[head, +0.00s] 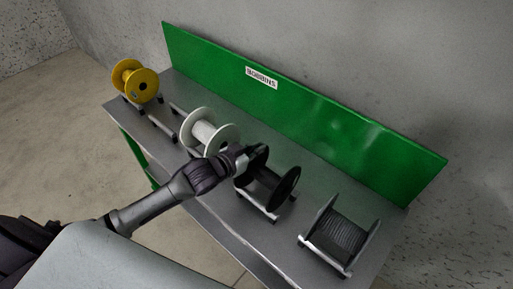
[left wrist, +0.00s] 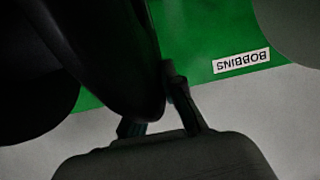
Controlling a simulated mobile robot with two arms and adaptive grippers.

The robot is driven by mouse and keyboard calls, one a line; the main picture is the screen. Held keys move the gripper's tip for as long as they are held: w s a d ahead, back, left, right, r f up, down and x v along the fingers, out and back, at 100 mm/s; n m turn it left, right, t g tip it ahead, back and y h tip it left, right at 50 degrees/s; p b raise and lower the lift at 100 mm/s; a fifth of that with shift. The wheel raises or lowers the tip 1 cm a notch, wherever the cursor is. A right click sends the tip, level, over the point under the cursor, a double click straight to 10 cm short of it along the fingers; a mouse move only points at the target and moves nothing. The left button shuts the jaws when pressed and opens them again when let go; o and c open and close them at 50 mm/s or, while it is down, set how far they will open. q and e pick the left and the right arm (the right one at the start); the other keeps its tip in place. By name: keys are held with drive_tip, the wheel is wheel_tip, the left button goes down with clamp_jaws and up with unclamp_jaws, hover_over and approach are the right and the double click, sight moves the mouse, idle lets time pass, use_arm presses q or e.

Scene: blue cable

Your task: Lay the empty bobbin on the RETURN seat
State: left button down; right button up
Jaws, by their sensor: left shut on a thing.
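A black bobbin (head: 272,186) with a bare dark core is over a seat with pale rails (head: 256,206), right of the bench's middle. I cannot tell whether it rests on the rails or hangs just above them. My left gripper (head: 243,157) is shut on the rim of its left flange. In the left wrist view the dark flange (left wrist: 135,60) runs between the fingers (left wrist: 158,108). No RETURN label is readable. My right gripper is not in view.
A yellow bobbin (head: 128,80), a white bobbin (head: 204,133) and a bobbin wound with dark grey cable (head: 343,233) stand along the grey bench (head: 233,231). Bare rails (head: 161,124) lie between yellow and white. A green back panel (head: 310,115) carries a BOBBINS label (head: 261,77).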

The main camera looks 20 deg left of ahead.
use_arm(q)
drive_tip(key=c, duration=1.2)
unclamp_jaws()
drive_tip(key=shift+f, duration=0.1)
drive_tip(key=v, duration=1.2)
drive_tip(key=shift+s, duration=0.1)
